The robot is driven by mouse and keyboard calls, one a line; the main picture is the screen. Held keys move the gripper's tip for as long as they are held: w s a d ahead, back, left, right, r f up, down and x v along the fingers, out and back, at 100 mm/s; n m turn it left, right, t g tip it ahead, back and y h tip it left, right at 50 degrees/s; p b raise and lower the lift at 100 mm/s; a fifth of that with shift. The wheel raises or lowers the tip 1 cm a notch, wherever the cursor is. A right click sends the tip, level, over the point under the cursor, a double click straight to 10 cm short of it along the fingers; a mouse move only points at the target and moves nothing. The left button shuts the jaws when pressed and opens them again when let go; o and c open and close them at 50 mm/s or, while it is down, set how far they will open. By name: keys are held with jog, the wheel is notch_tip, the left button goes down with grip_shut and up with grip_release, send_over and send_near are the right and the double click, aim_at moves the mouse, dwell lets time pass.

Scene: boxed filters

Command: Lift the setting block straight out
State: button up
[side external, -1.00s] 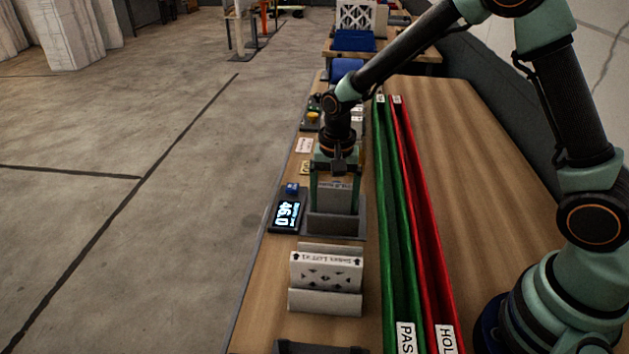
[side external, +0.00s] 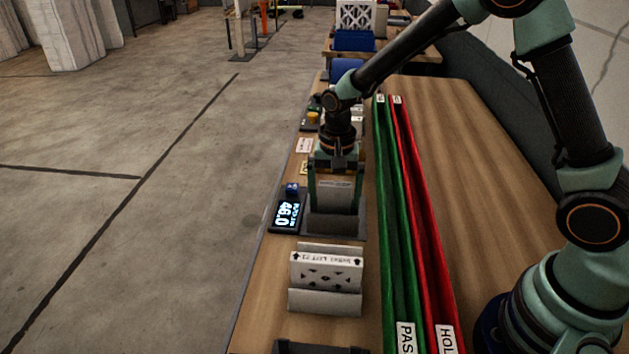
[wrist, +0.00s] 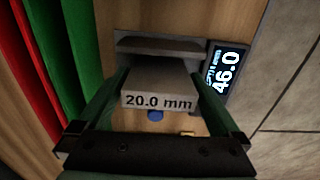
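The grey setting block (side external: 336,197) stands upright in the slot of a dark grey gauge base (side external: 330,226) on the bench. In the wrist view the block's near end (wrist: 158,101) reads "20.0 mm". My gripper (side external: 335,205) comes down from above, with one green finger along each side of the block. In the wrist view the gripper (wrist: 160,75) has its fingers close against the block's two sides, and it looks shut on it. The block's lower part is hidden in the base. A display reading 46.0 (side external: 286,214) sits beside the base.
A white pleated filter (side external: 326,270) stands in a grey holder (side external: 325,301) in front of the gauge. A green PASS channel (side external: 393,220) and a red HOLD channel (side external: 425,220) run along the right. Bare bench lies farther right.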

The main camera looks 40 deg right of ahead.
notch_tip(320, 180, up, 11)
jog(key=shift+r, duration=0.1)
jog(key=shift+s+r, duration=0.1)
jog(key=shift+r, duration=0.45)
jog(key=s+d+r+n+t, duration=0.2)
jog(key=s+r+n, duration=0.1)
jog(key=s, duration=0.4)
jog(key=s+d+r+n+t, duration=0.3)
jog(key=s+r+n, duration=0.1)
jog(key=s+n, duration=0.2)
jog(key=shift+s+d+t, duration=0.25)
jog(key=shift+s+t, duration=0.05)
jog(key=shift+s, duration=0.1)
